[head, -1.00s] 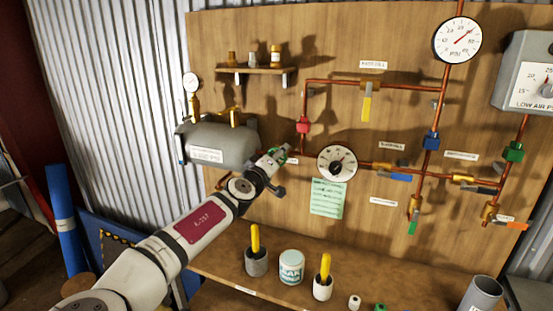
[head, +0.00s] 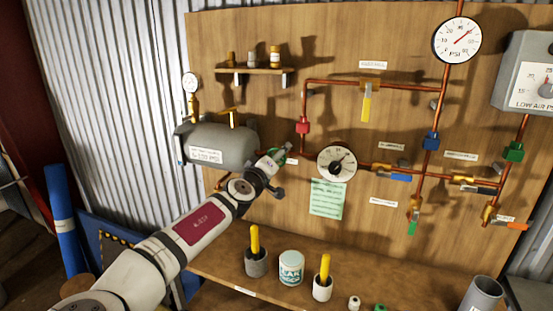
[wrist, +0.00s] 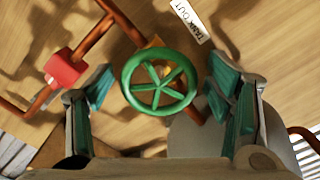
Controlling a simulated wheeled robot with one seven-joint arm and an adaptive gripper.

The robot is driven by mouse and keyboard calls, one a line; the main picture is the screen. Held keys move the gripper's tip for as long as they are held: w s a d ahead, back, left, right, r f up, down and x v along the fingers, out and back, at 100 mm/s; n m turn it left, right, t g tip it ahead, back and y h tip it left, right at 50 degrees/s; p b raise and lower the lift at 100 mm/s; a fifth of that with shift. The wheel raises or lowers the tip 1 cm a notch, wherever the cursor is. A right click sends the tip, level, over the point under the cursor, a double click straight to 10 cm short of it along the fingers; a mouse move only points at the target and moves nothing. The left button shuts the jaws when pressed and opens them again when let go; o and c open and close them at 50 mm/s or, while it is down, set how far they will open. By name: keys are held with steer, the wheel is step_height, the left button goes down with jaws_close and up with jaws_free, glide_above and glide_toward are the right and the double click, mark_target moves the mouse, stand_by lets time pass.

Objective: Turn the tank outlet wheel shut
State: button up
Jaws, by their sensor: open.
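The tank outlet wheel is a green spoked handwheel (wrist: 160,82), seen face-on in the wrist view beside a label reading "TANK OUT" (wrist: 190,20). My gripper (wrist: 158,95) is open, with one teal-padded finger on each side of the wheel. Gaps show between the wheel's rim and both fingers, the left one small. Whether the fingertips are level with the rim in depth I cannot tell. In the head view my gripper (head: 283,155) is at the pipe right of the grey tank (head: 225,145), and it mostly hides the wheel.
A red fitting (wrist: 66,70) sits on the copper pipe left of the wheel. A round dial (head: 337,163) is just right of my gripper. A green note (head: 327,198) hangs below it. The bench (head: 215,262) holds cups and a tub (head: 291,267).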

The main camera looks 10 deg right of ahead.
steer(key=v, duration=1.2)
steer(key=s+d+f+n+g+h+b, duration=0.1)
steer(key=s+d+f+n+g+h, duration=0.15)
steer(key=s+d+f+g, duration=0.35)
steer(key=s+d+f+n+g+h, duration=0.25)
steer(key=d+f+g, duration=0.2)
steer(key=f, duration=0.35)
steer(key=w+a+r+n+t+b, duration=0.1)
steer(key=w+a+r+n+t, duration=0.4)
steer(key=n, duration=0.3)
steer(key=w+a+r+n+t, duration=0.4)
steer(key=a+n+t, duration=0.3)
steer(key=n, duration=0.1)
steer(key=p+x, duration=0.1)
steer(key=x, duration=1.2)
steer(key=shift+w+r, duration=0.1)
steer(key=shift+w, duration=0.1)
steer(key=shift+c, duration=0.3)
